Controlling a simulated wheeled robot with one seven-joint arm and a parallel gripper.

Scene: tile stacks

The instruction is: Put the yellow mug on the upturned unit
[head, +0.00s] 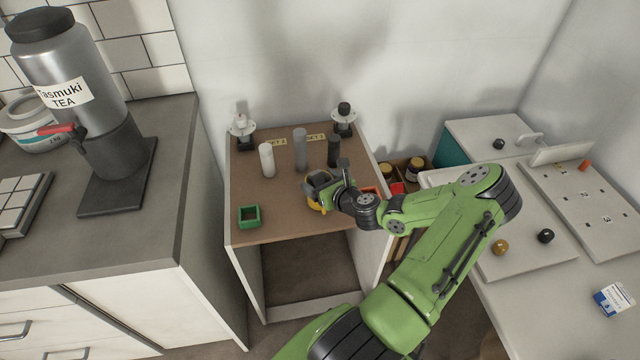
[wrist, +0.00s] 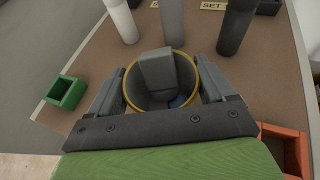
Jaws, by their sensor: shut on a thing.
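The yellow mug (head: 315,208) is mostly hidden by my gripper (head: 322,188) in the head view. In the wrist view the mug's round yellow rim (wrist: 130,104) shows, with a dark inside and something blue low in it. My gripper (wrist: 165,88) is shut on the mug, one finger at each side. A grey block shows across the mug's mouth; I cannot tell what it belongs to. The mug is over the brown top of the white-sided, open-fronted unit (head: 282,222). I cannot tell whether its base touches that top.
White (head: 266,160), grey (head: 300,150) and dark (head: 334,152) cylinders stand behind the mug. A green open box (head: 249,216) is at the left and an orange-red one (wrist: 284,146) at the right. Two small stands are at the back corners. The front middle top is clear.

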